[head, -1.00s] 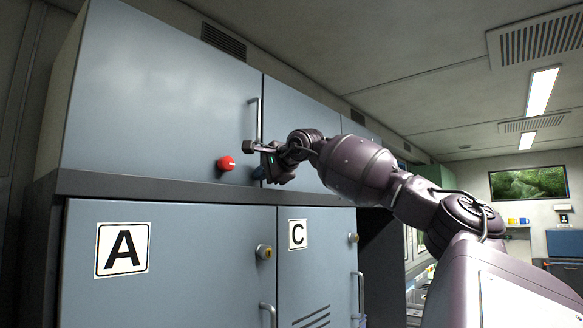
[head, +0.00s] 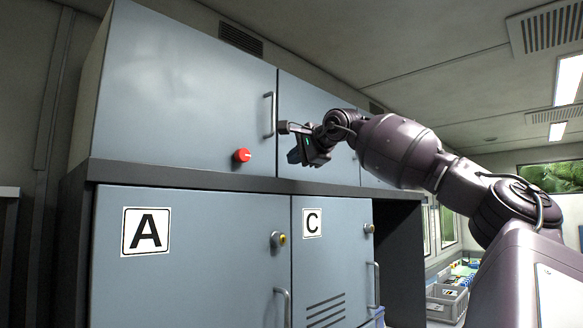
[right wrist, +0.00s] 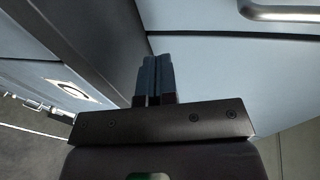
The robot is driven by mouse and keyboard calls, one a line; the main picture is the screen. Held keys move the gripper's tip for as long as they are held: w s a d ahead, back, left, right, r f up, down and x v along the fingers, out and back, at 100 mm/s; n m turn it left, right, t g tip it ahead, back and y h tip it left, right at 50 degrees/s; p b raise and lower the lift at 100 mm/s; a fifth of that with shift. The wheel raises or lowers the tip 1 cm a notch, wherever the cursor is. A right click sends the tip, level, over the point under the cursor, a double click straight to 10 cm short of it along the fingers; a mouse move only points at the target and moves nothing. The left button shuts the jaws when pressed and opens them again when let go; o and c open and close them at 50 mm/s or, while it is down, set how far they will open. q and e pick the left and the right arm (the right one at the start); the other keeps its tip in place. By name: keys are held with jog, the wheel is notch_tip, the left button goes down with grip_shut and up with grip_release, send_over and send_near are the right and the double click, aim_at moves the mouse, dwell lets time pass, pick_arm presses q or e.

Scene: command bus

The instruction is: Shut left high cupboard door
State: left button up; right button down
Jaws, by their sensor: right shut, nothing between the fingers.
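The left high cupboard door (head: 185,85) is the wide blue-grey panel above the door marked A. It looks flush with its frame, with no clear gap. Its upright bar handle (head: 269,115) is at its right edge, and a red knob (head: 242,155) is near its bottom right. My right gripper (head: 293,156) is just right of the handle and below it, in front of the neighbouring high door, and looks apart from the handle. In the right wrist view its dark blue fingers (right wrist: 154,78) are together and empty, facing a blue-grey panel (right wrist: 225,65). My left gripper is not in view.
Lower doors marked A (head: 190,260) and C (head: 335,255) are shut below a dark ledge (head: 190,177). A neighbouring high door (head: 310,100) adjoins on the right. A grey crate (head: 447,302) stands at the lower right. The ceiling is close above.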

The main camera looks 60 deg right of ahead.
jog(key=shift+f+b, duration=0.3)
jog(key=shift+s+a+r, duration=0.1)
jog(key=shift+s, duration=0.05)
pick_arm(q)
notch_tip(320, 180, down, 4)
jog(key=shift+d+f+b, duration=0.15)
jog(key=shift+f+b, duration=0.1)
jog(key=shift+b, duration=0.85)
pick_arm(e)
jog(key=d+v, duration=0.1)
jog(key=v, duration=0.5)
jog(key=shift+s+a+r, duration=0.2)
jog(key=shift+s, duration=0.3)
jog(key=shift+w, duration=0.1)
